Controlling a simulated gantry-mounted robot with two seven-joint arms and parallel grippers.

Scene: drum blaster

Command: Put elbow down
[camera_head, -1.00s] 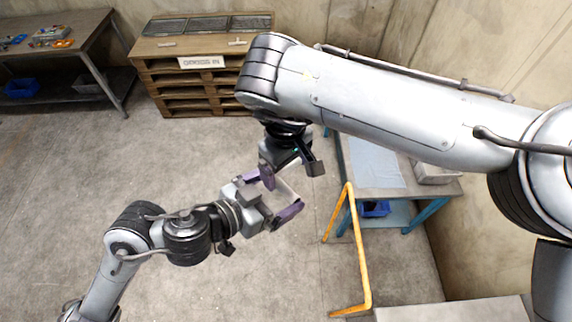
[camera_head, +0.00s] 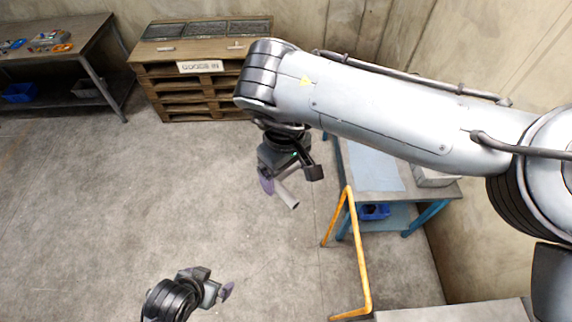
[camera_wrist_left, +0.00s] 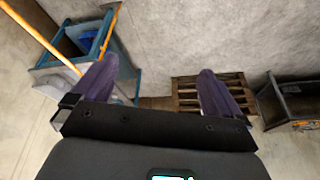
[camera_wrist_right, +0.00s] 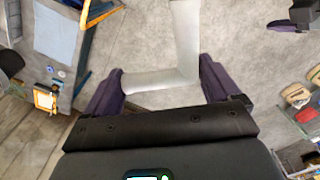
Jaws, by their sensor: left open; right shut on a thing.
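The elbow is a pale grey L-shaped pipe (camera_wrist_right: 186,40). In the right wrist view one leg lies across between the purple fingers and the other points away, cut off by the top edge. My right gripper (camera_head: 273,186) is shut on it, in the air over the floor; in the head view part of the elbow (camera_head: 288,198) sticks out below the fingers. My left gripper (camera_head: 222,292) is low in the head view, apart from the elbow. In the left wrist view its fingers (camera_wrist_left: 155,82) are spread with nothing between them.
A blue-legged table (camera_head: 423,182) with a pale blue sheet (camera_head: 375,165) stands right, behind an orange rail (camera_head: 357,250). A wooden pallet stack (camera_head: 190,92) with dark trays stands at the back. A workbench (camera_head: 85,45) stands back left. The floor between is clear.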

